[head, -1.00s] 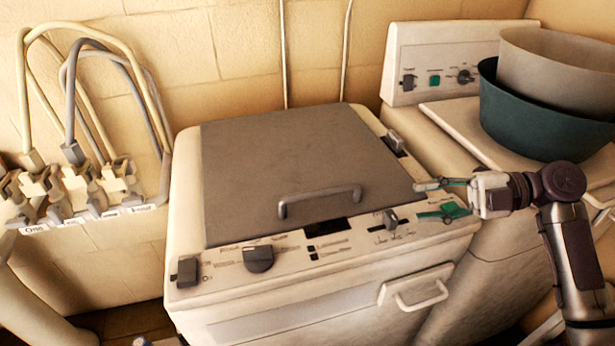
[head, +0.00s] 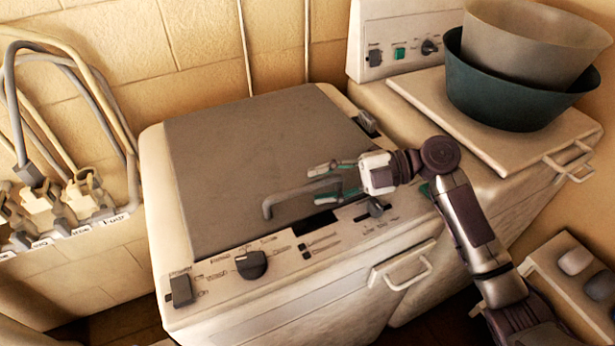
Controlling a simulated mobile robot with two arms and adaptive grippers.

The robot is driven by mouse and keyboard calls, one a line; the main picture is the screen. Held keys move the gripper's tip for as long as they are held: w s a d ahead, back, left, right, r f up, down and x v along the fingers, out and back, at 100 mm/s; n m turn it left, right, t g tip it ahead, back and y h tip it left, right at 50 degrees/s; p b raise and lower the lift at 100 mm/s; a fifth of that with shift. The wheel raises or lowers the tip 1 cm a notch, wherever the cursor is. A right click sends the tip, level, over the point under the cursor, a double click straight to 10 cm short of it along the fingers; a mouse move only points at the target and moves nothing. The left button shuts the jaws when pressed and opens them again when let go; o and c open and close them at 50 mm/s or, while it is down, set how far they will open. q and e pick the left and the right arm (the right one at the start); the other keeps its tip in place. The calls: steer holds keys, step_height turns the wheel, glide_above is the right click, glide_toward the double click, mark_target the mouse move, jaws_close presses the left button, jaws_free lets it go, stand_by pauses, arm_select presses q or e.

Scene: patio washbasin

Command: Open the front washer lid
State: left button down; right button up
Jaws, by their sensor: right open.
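The front washer is a cream box with a flat grey-brown lid (head: 250,150) on top, lying shut. A grey bar handle (head: 290,193) runs along the lid's front edge. My right gripper (head: 318,182) is open at the right end of this handle. Its green-tipped fingers cover that end, and I cannot tell whether they touch it. My left gripper is not in view.
The control strip with a black knob (head: 252,264) lies in front of the lid. A second washer (head: 410,85) behind right carries a green tub (head: 515,95) with a beige tub (head: 535,40) inside. Hoses and taps (head: 75,200) stand at left.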

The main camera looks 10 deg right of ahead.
steer(key=shift+p+x, duration=0.4)
steer(key=shift+x, duration=1.2)
jaws_close()
